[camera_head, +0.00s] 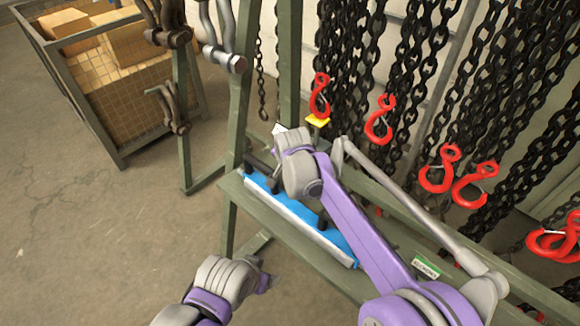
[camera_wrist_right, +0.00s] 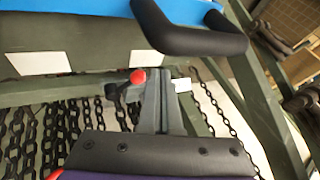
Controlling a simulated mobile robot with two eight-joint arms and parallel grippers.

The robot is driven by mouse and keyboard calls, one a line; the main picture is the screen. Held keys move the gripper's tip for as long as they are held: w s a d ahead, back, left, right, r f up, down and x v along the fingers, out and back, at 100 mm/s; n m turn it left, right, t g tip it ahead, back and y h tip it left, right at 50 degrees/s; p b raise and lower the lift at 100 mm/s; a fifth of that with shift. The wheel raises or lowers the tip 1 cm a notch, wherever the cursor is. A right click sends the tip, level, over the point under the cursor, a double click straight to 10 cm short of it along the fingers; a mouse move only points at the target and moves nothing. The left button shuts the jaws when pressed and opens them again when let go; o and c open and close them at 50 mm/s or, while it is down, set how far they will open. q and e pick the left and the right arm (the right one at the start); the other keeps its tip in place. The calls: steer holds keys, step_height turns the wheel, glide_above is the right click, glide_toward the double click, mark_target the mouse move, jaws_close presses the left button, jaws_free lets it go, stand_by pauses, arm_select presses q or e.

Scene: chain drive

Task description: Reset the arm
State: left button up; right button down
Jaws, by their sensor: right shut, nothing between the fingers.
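My right arm reaches over the green rack in the head view, its wrist above a blue tray-like object (camera_head: 300,222) with a pale front edge and dark handles. The right gripper itself is mostly hidden behind the wrist there. In the right wrist view my right gripper (camera_wrist_right: 160,88) is shut and empty; a black handle (camera_wrist_right: 190,32) on the blue object (camera_wrist_right: 90,6) stands beyond and apart from it. My left gripper (camera_head: 265,284) is low in the head view, apart from the rack; its fingers are too small to judge.
Black chains (camera_head: 400,70) with red hooks (camera_head: 380,120) hang behind the rack (camera_head: 232,190), close to my right arm. Shackles (camera_head: 222,50) hang at its left. A crate (camera_head: 90,125) with cardboard boxes stands at upper left. The floor (camera_head: 90,240) at left is clear.

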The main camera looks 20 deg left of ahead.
steer(key=shift+s+r, duration=0.2)
steer(key=shift+r, duration=0.15)
stand_by(0.3)
steer(key=s+d+r+h+p, duration=0.1)
steer(key=s+d+r, duration=0.1)
steer(key=d, duration=0.6)
steer(key=s+d+r+n+p, duration=0.1)
steer(key=s+d+r, duration=0.15)
steer(key=d, duration=0.55)
steer(key=s+d+r+h+p, duration=0.1)
steer(key=s+d+r, duration=0.15)
steer(key=d, duration=0.55)
steer(key=s+d+f+h+p, duration=0.1)
steer(key=s+d+f, duration=0.1)
steer(key=s+d, duration=0.7)
steer(key=s+d+f+n+p, duration=0.1)
steer(key=s+d+f+p, duration=0.1)
steer(key=s+d, duration=0.7)
steer(key=s, duration=0.4)
steer(key=shift+f+n+h, duration=0.3)
steer(key=shift+f+h, duration=0.1)
